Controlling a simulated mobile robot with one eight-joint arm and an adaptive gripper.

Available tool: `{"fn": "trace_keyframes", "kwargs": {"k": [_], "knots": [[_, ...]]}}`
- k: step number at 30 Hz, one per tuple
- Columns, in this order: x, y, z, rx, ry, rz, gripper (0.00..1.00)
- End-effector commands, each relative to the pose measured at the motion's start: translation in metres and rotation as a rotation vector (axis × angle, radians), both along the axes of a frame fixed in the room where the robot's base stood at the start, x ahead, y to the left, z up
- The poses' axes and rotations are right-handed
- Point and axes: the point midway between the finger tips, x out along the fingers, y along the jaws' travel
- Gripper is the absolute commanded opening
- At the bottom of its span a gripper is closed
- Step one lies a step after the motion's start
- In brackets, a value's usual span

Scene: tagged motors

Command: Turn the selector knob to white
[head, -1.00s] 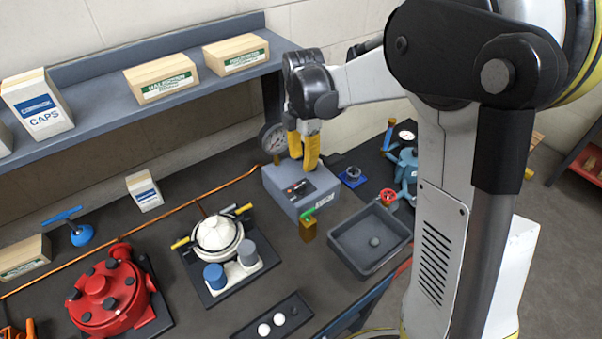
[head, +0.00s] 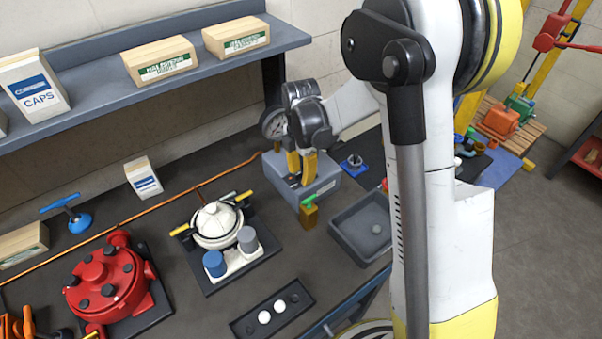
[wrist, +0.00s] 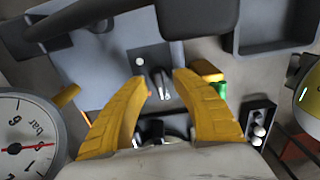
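The selector stands on a grey box (head: 325,186) on the bench. In the wrist view the box (wrist: 98,65) has a dark plate (wrist: 143,54) with a white dot at its upper left. My gripper (head: 301,179) is just above the box top, pointing down. In the wrist view its yellow fingers (wrist: 160,85) are apart, with the knob in the gap between them. I see no finger touching it. In the head view the fingers hide most of the knob and plate.
A round gauge (head: 274,123) stands close behind the box, beside my gripper. A brass valve with a green handle (head: 309,213) is in front. A grey tray (head: 345,238) lies to the right. The shelf (head: 287,40) overhangs at the back left.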

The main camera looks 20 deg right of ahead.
Motion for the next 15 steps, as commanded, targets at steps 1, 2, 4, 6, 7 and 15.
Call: {"fn": "trace_keyframes", "kwargs": {"k": [1, 2, 4, 6, 7, 15], "knots": [[0.0, 0.0, 0.0002, 0.0, 0.0, 0.0, 0.32], [0.0, 0.0, 0.0002, 0.0, 0.0, 0.0, 0.31], [0.0, 0.0, 0.0003, 0.0, 0.0, 0.0, 0.09], [0.0, 0.0, 0.0003, 0.0, 0.0, 0.0, 0.0], [0.0, 0.0, 0.0003, 0.0, 0.0, 0.0, 0.0], [0.0, 0.0, 0.0, 0.0, 0.0, -0.015, 0.0]]}}
